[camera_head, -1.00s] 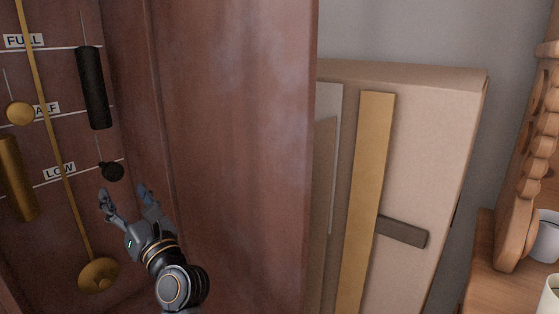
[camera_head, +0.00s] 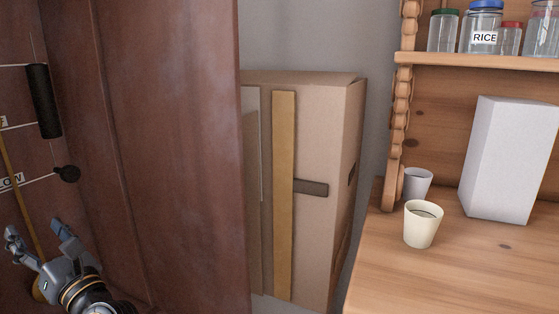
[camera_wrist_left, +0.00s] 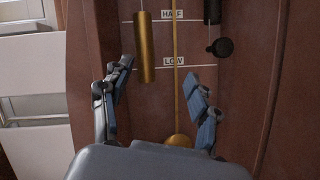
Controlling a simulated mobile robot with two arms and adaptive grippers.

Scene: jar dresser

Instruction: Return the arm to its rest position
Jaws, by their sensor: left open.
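My left gripper (camera_head: 38,240) is at the lower left of the head view, in front of the red-brown clock case (camera_head: 170,150). Its fingers are spread and nothing is between them. In the left wrist view the open fingers (camera_wrist_left: 152,100) point into the case. A brass weight (camera_wrist_left: 145,48) hangs inside, and a brass pendulum bob (camera_wrist_left: 179,140) shows low between the fingers. A dark cylinder weight (camera_head: 43,100) and a small black knob (camera_head: 67,174) show in the head view. My right gripper is in neither view.
A cardboard box (camera_head: 320,130) stands between the case and a wooden dresser (camera_head: 450,270). The dresser holds a cream cup (camera_head: 422,224), a grey cup (camera_head: 417,183), a white box (camera_head: 508,160) and glass jars, one labelled RICE (camera_head: 484,38). The dresser's front surface is clear.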

